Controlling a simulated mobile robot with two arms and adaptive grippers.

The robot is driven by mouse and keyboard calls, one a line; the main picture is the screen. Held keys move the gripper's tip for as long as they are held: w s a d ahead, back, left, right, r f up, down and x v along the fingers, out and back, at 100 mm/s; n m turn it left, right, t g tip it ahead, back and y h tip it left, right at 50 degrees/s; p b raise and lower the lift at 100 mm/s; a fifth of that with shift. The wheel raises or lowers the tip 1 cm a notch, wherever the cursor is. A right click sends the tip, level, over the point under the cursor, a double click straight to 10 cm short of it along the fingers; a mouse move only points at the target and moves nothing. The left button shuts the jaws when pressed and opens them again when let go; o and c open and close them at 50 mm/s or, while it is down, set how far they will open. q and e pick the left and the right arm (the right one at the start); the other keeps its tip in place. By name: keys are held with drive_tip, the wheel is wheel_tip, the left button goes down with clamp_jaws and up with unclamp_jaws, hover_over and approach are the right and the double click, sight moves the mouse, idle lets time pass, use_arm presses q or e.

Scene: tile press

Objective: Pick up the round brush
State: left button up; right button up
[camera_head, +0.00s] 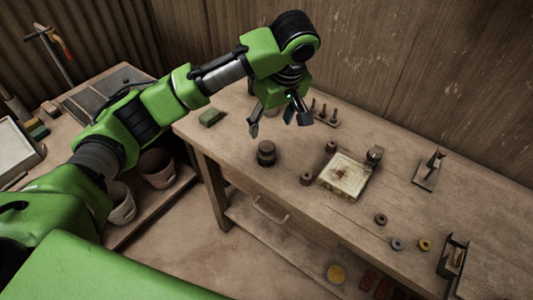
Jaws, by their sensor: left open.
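A squat, dark round object (266,154) stands on the wooden workbench (235,139), near its front edge and left of the middle. It may be the round brush, but its bristles cannot be made out. My left gripper (279,124) hangs above the bench, behind and slightly right of this object in the picture. Its fingers are spread with nothing between them, and it looks clear of the object. My right gripper is not in view.
A pale square plate (342,178) with small cylinders around it lies right of the dark object. A green block (211,117) lies to the left, and a rack of small upright tools (324,114) stands behind. Small rings (397,244) lie at right.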

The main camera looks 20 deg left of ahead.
sight(267, 146)
use_arm(q)
drive_tip(key=b+x, duration=0.1)
drive_tip(key=x, duration=0.7)
drive_tip(key=shift+d+b, duration=0.1)
drive_tip(key=shift+b, duration=0.2)
drive_tip(key=shift+w+f, duration=0.1)
drive_tip(key=shift+f, duration=0.45)
drive_tip(key=p+x, duration=0.1)
drive_tip(key=x, duration=0.3)
drive_tip(key=shift+w+d+f, duration=0.1)
drive_tip(key=shift+f, duration=0.15)
drive_tip(key=c, duration=1.2)
